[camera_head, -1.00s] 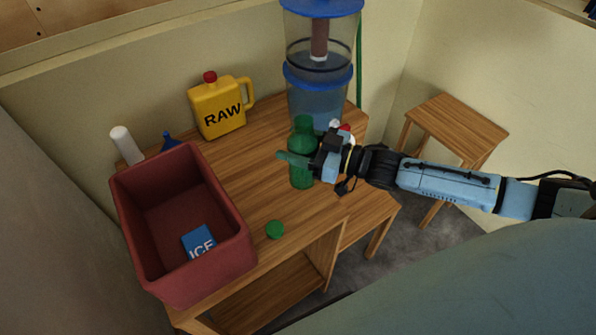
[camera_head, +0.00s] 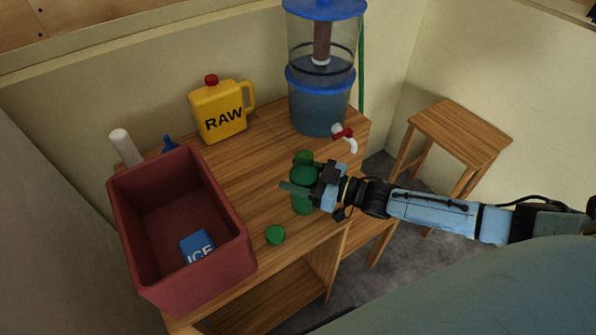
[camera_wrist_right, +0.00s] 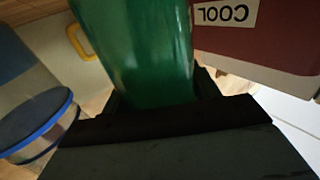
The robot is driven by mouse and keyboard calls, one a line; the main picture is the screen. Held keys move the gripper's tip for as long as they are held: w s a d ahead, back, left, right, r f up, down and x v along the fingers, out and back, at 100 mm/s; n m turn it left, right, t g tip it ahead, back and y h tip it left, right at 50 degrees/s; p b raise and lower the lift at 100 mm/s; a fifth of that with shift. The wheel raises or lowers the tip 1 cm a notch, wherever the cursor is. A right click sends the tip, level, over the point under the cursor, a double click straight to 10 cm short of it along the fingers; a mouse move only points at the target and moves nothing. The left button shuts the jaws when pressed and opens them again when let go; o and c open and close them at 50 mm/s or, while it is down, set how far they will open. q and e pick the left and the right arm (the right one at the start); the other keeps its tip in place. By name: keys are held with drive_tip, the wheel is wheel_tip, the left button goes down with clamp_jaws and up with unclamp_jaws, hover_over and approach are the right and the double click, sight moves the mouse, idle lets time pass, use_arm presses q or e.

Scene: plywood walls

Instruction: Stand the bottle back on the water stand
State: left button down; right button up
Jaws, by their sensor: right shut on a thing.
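The green bottle (camera_head: 303,176) is about upright over the front part of the wooden stand (camera_head: 265,170), in front of the water dispenser (camera_head: 318,100). My right gripper (camera_head: 306,192) comes from the right and is shut around the bottle's body. The right wrist view shows the green bottle (camera_wrist_right: 140,50) filling the space between the fingers. I cannot tell whether its base touches the wood. A round green cap (camera_head: 275,234) lies on the stand's top to the lower left of the bottle. My left gripper is not in view.
A dark red box (camera_head: 245,245) holding a blue ICE pack (camera_head: 197,247) stands at the left. A yellow RAW jug (camera_head: 219,112), a white cylinder (camera_head: 125,147) and a blue item (camera_head: 169,143) stand behind. The dispenser's tap (camera_head: 345,135) points right. A stool (camera_head: 458,132) stands right.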

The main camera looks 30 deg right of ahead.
drive_tip(key=o, duration=1.4)
drive_tip(key=shift+f, duration=0.15)
drive_tip(key=shift+r, duration=0.25)
drive_tip(key=v, duration=1.2)
drive_tip(key=shift+p, duration=0.3)
